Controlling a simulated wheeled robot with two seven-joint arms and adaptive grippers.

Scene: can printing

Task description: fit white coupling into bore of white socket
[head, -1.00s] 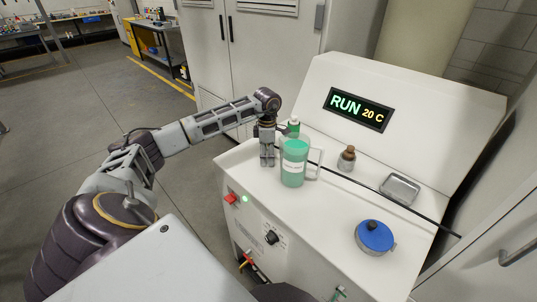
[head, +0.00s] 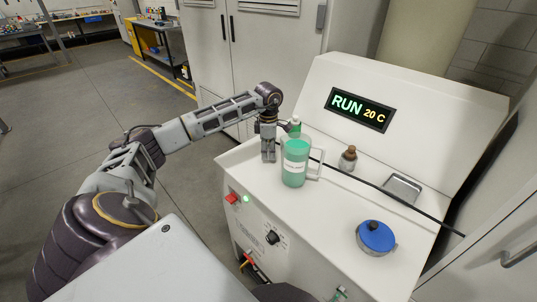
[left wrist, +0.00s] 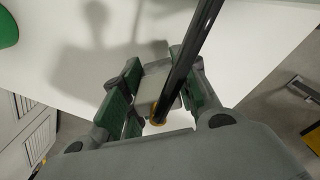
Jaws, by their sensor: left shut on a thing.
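My left gripper (head: 268,155) points down over the back left part of the white machine top, just left of the green jug. In the left wrist view its green-padded fingers (left wrist: 157,95) are shut on a pale piece (left wrist: 152,84), which I take to be the white coupling. A black hose (left wrist: 192,55) with an orange ring (left wrist: 157,121) passes close to it between the fingers. In the head view the fingers hide the coupling. I cannot make out the white socket or its bore in either view. My right gripper is not in view.
A jug of green liquid (head: 295,163) stands close beside the gripper, with a green-capped bottle (head: 295,126) behind. The black hose (head: 385,187) crosses the top to the right. A brown bottle (head: 348,157), metal tray (head: 403,189) and blue-lidded pot (head: 376,237) stand further right.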

